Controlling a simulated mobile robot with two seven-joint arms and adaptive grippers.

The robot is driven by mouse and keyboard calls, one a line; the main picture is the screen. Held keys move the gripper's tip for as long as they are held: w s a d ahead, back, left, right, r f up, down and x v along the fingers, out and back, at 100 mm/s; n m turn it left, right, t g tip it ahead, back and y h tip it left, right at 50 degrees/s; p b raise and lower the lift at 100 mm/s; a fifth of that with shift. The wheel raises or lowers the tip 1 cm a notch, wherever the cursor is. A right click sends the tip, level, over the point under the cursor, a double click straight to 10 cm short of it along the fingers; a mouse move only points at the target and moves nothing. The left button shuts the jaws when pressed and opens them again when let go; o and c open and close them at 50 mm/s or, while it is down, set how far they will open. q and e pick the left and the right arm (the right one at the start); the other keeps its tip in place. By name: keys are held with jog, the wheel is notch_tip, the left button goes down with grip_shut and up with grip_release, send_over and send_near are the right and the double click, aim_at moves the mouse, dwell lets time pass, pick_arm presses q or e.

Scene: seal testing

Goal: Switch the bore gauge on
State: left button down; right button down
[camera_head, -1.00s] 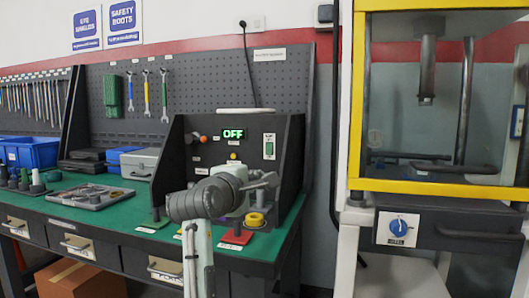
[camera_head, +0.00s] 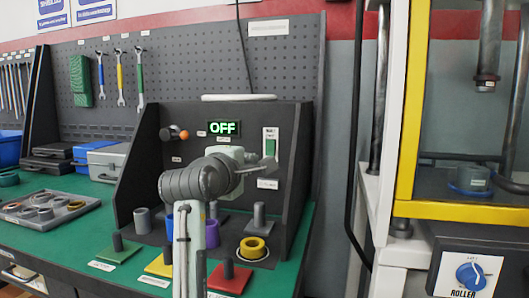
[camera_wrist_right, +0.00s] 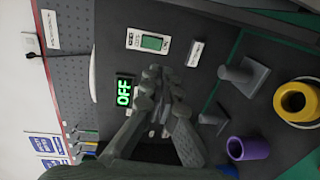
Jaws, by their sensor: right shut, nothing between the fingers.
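The bore gauge appears to be the dark bench-top stand (camera_head: 292,180) with a display (camera_head: 224,128) reading OFF in green. A white switch plate with a green rocker (camera_head: 270,146) sits right of the display. In the right wrist view, the display (camera_wrist_right: 124,92) and rocker (camera_wrist_right: 152,43) both show clearly. My right gripper (camera_head: 268,166) is shut and empty, in front of the panel, and appears just below the switch in the head view. In the right wrist view its fingers (camera_wrist_right: 158,78) overlap the panel beside the display. I cannot tell any contact. My left gripper is out of view.
A yellow ring (camera_head: 253,248), a purple cylinder (camera_head: 212,234) and a grey post (camera_head: 259,217) stand at the stand's foot. Coloured pads lie along the bench front. A tray of rings (camera_head: 48,208) is left. A yellow-framed press (camera_head: 412,110) stands right.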

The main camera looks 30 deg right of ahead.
aim_at(270, 153)
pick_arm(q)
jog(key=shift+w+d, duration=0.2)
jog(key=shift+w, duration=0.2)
pick_arm(e)
jog(key=shift+w+d, duration=0.15)
jog(key=shift+w, duration=0.15)
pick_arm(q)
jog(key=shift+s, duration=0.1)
pick_arm(e)
jog(key=shift+r, duration=0.1)
